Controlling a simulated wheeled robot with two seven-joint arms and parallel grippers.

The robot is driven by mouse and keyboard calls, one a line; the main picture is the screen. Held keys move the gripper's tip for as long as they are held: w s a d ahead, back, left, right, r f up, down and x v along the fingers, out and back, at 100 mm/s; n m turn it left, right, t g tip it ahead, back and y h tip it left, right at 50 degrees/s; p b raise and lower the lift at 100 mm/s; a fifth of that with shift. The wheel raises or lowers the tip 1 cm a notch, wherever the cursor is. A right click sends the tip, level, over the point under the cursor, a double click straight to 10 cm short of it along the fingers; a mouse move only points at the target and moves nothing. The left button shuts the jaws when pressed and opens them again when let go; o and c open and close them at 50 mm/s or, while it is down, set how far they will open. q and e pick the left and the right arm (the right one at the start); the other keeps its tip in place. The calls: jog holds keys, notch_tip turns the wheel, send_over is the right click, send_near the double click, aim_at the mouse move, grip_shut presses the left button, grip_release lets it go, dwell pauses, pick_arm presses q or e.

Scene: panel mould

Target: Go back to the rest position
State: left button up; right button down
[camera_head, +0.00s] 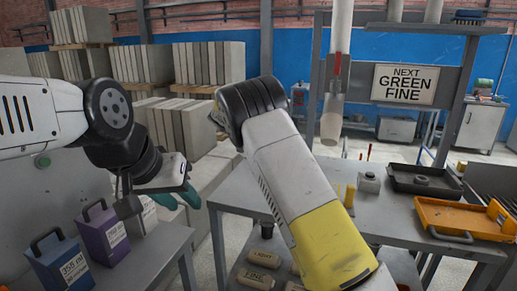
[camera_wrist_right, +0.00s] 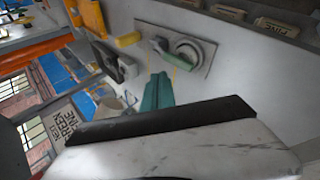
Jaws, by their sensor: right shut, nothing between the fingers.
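My left gripper (camera_head: 178,198) shows in the head view, left of centre, beyond the blue and purple containers. Its two teal fingertips appear apart with nothing between them. My right arm, with its white and yellow link, crosses the middle of the head view; its gripper is hidden there. In the right wrist view my right gripper (camera_wrist_right: 158,92) has its teal fingers together and empty. The fingers point towards a grey plate (camera_wrist_right: 199,66) bearing a round part and a pale green piece; I cannot tell whether they touch it.
A blue container (camera_head: 62,265) and a purple container (camera_head: 104,235) stand at lower left. A black tray (camera_head: 405,188) and an orange tray (camera_head: 435,222) lie on the grey table (camera_head: 385,222) at right. A sign reading NEXT GREEN FINE (camera_head: 404,84) hangs above. Concrete slabs (camera_head: 207,63) stand behind.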

jog(key=s+d+r+y, duration=0.4)
jog(key=s, duration=0.3)
jog(key=s+d+r+y, duration=0.3)
jog(key=s+d+r, duration=0.1)
jog(key=s, duration=0.4)
jog(key=s+r+t+y, duration=0.1)
jog(key=s+t+y, duration=0.3)
jog(key=s, duration=1.7)
jog(key=shift+s+a+r+t, duration=0.3)
jog(key=shift+a+t, duration=0.1)
jog(key=shift+a, duration=0.05)
